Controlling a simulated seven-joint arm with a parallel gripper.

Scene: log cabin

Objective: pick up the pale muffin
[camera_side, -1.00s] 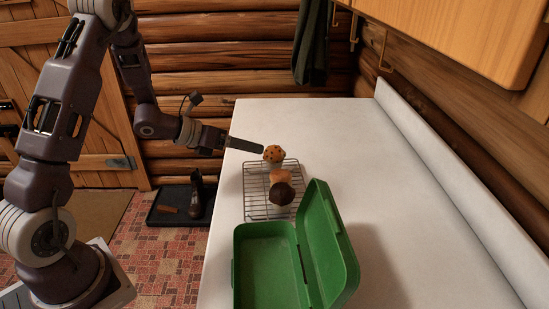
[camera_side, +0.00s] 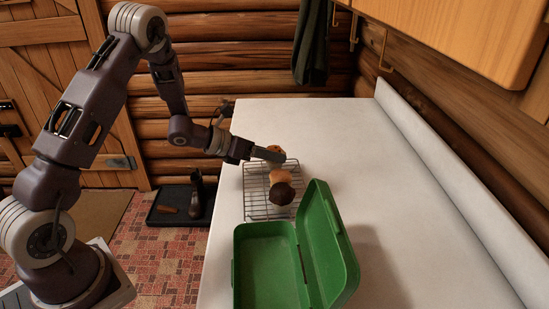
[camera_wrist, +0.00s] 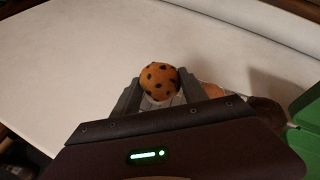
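Three muffins stand in a row on a wire cooling rack (camera_side: 256,190). The pale, plain muffin (camera_side: 279,175) is in the middle; in the wrist view only a bit of it (camera_wrist: 213,90) shows beside the right finger. A spotted muffin (camera_side: 275,149) is at the far end and a dark brown one (camera_side: 282,194) at the near end. My gripper (camera_side: 278,157) is at the spotted muffin, not the pale one. In the wrist view the spotted muffin (camera_wrist: 160,76) lies between the two open fingers, with little room on either side. Contact cannot be told.
An open green lunch box (camera_side: 268,230) stands in front of the rack, its lid (camera_side: 327,245) raised on the right. The white counter (camera_side: 400,200) is clear to the right and behind. A log wall (camera_side: 220,55) runs along the back.

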